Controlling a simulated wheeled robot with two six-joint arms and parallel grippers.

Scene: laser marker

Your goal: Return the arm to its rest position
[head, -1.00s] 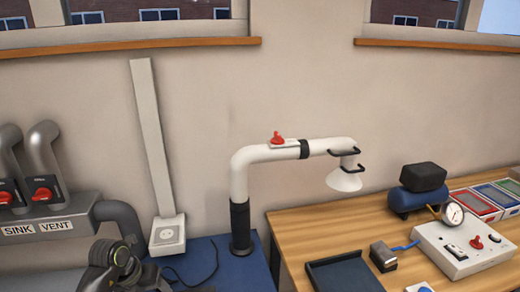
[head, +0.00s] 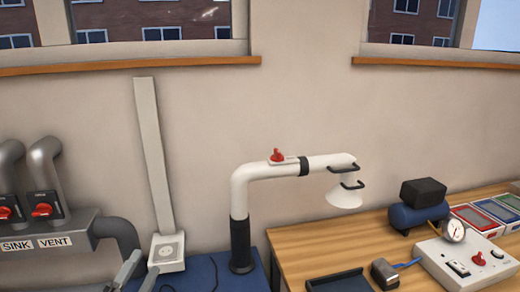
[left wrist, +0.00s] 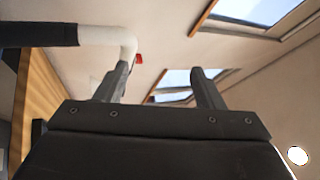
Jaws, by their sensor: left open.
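My left gripper (head: 140,271) shows only by its grey fingertips at the bottom left edge of the head view, in front of the white socket box. In the left wrist view its two fingers (left wrist: 163,78) stand wide apart with nothing between them. A white extraction arm (head: 240,192) with a black collar, red valve and hood rises from the blue surface, right of the gripper and apart from it. It also shows at the upper left of the left wrist view (left wrist: 105,36). My right gripper is not in view.
Grey vent pipes (head: 45,170) with red handles stand at the left. A wooden bench (head: 310,240) at the right bears a dark tray (head: 340,282), a blue compressor (head: 412,216) and a control box (head: 470,262). The wall stands behind.

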